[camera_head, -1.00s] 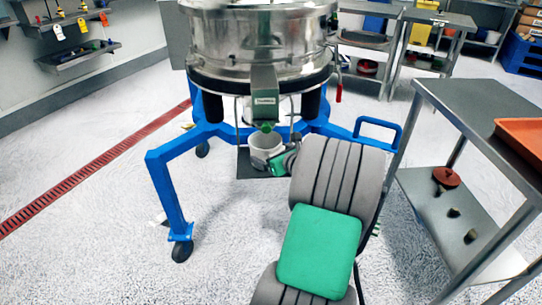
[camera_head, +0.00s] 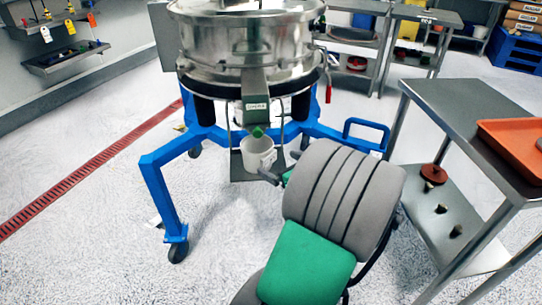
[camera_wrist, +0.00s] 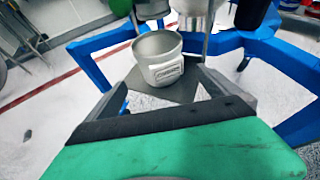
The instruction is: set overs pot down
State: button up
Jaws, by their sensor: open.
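The overs pot (camera_head: 258,152) is a small white-grey open pot under the sifter's overs spout (camera_head: 256,92). It stands upright on a small dark hanging shelf (camera_head: 243,175). In the wrist view the pot (camera_wrist: 162,62) shows its label and open mouth, and the shelf (camera_wrist: 180,90) lies beneath it. My gripper (camera_head: 279,178) is at the front right of the pot. In the wrist view its two dark fingers (camera_wrist: 163,88) are spread, with the pot beyond them and nothing held. The pot's far side is hidden.
The steel sifter (camera_head: 247,45) stands on a blue wheeled frame (camera_head: 155,165), whose legs and rail surround the shelf. A steel table (camera_head: 450,110) with an orange tray (camera_head: 515,140) is at right. Floor at front left is clear.

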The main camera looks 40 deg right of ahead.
jog(key=w+a+f+n+g+y, duration=0.2)
jog(key=a+n+g, duration=0.1)
jog(key=a+n, duration=0.6)
jog(key=w+a+f+n+g+y, duration=0.1)
jog(key=w+a+n+g+y, duration=0.15)
jog(key=a+n, duration=0.65)
jog(key=s+a+n+g+h, duration=0.1)
jog(key=s+a+n+g, duration=0.1)
jog(key=s+a+n, duration=0.3)
jog(key=s+a+r+n+g+h, duration=0.1)
jog(key=s+a+n+g, duration=0.2)
jog(key=s+a+n, duration=0.3)
jog(key=a+n, duration=0.5)
jog(key=n, duration=0.3)
jog(key=shift+s+g, duration=0.2)
jog(key=shift+g, duration=0.15)
